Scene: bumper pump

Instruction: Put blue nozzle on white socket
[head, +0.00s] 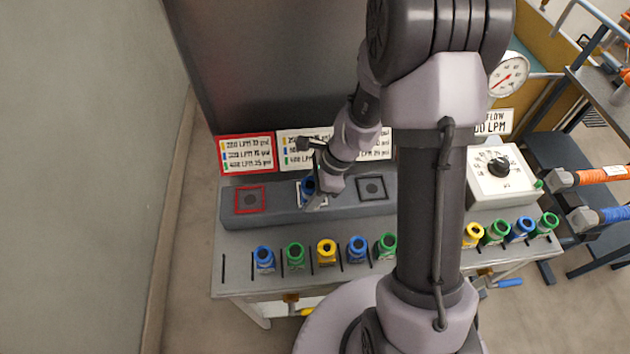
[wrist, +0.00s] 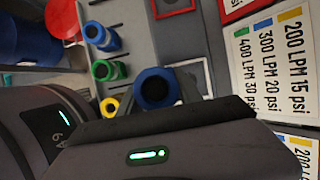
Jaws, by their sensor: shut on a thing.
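A blue nozzle (head: 308,185) is in my gripper (head: 319,192), over the middle of the long grey block. The white socket (head: 301,203) is a white square outline there, partly hidden by the nozzle and my gripper. In the wrist view the blue nozzle (wrist: 154,89) shows its round open end, between the fingers. The white outline (wrist: 208,76) shows just behind and to the right of it. I cannot tell whether the nozzle touches the socket or hangs a little above it.
A red-outlined socket (head: 250,199) lies left and a black-outlined one (head: 372,188) right on the block. Blue, green and yellow nozzles (head: 326,252) stand in a row along the table front. Label signs (head: 246,153) stand behind. A dial box (head: 503,178) is at right.

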